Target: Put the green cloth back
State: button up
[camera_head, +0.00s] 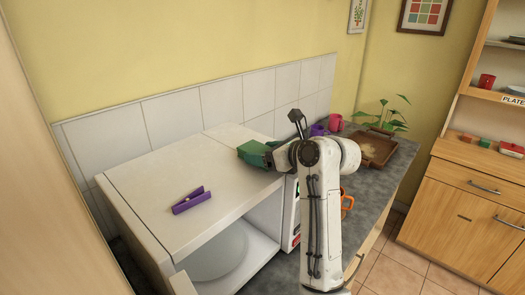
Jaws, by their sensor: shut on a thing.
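The green cloth (253,152) is a dark green bundle at the right back part of the white cabinet's top (150,180). My gripper (271,156) is at the cloth's right end and is shut on it. My own arm comes up from the lower right and hides part of the gripper. I cannot tell whether the cloth touches the top or hangs just above it.
A purple clip (191,200) lies on the white top. Its front is open, with a round white thing (218,250) inside. Pink (335,122) and purple cups, a brown tray (376,148), a plant (388,115) and an orange handle (347,201) are to the right.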

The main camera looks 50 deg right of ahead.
jog(key=o, duration=0.9)
jog(key=shift+o, duration=0.2)
jog(key=b+v, duration=0.2)
jog(key=v, duration=1)
